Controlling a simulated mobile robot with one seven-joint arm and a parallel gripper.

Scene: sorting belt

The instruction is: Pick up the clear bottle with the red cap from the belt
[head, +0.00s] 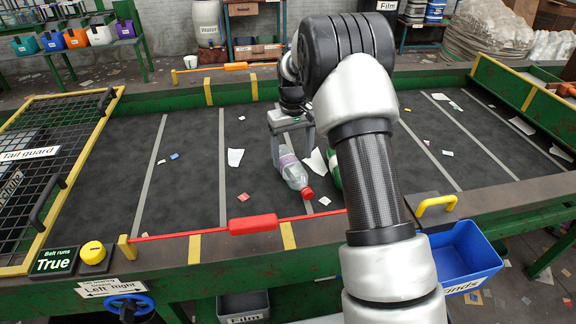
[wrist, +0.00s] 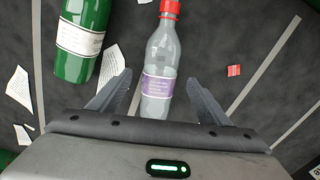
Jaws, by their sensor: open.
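The clear bottle with the red cap (head: 292,169) lies on the dark belt (head: 190,190), its cap toward the front rail. It has a pale purple label. In the wrist view the bottle (wrist: 160,60) runs between the two open fingers of my gripper (wrist: 155,95), with its red cap at the top edge. My gripper (head: 293,150) is also in the head view, low over the bottle's rear part. The fingers stand on either side of it with gaps. Whether they reach down to the bottle's level I cannot tell.
A green bottle (wrist: 82,38) with a white label lies just left of the clear bottle in the wrist view; my arm mostly hides it in the head view. Paper scraps (head: 235,157) lie around. A red bar (head: 253,223) runs along the belt's front edge. A blue bin (head: 462,255) stands front right.

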